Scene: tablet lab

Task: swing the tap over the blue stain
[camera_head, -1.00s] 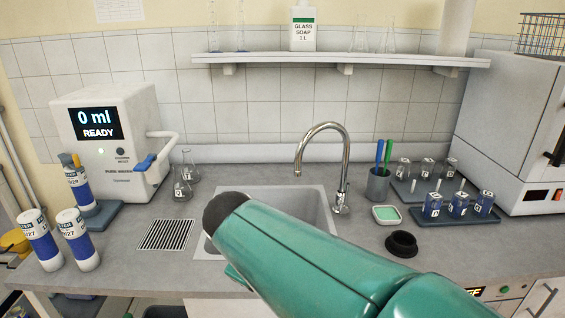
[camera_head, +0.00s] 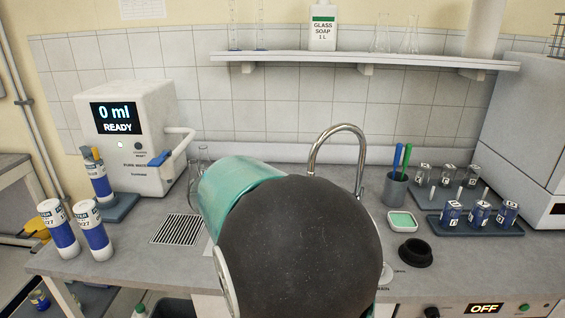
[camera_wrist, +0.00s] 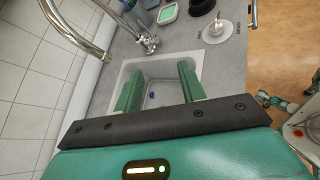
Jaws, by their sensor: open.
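The chrome tap (camera_head: 361,160) has a high curved spout and stands at the back of the sink; the arm hides its base in the head view. In the wrist view the tap (camera_wrist: 72,30) is at upper left, with its spout end near the sink's left edge. The blue stain (camera_wrist: 152,95) is a small spot on the floor of the pale sink (camera_wrist: 160,64), seen between my fingers. The spout end is to the left of the stain in that view. My gripper (camera_wrist: 160,72) is open and empty over the sink, apart from the tap.
A water machine (camera_head: 130,130) and bottles (camera_head: 60,230) stand at the left. A pen cup (camera_head: 396,190), a green soap dish (camera_head: 402,221), a black ring (camera_head: 415,252) and a vial rack (camera_head: 475,224) are right of the tap. A shelf (camera_head: 365,60) runs above.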

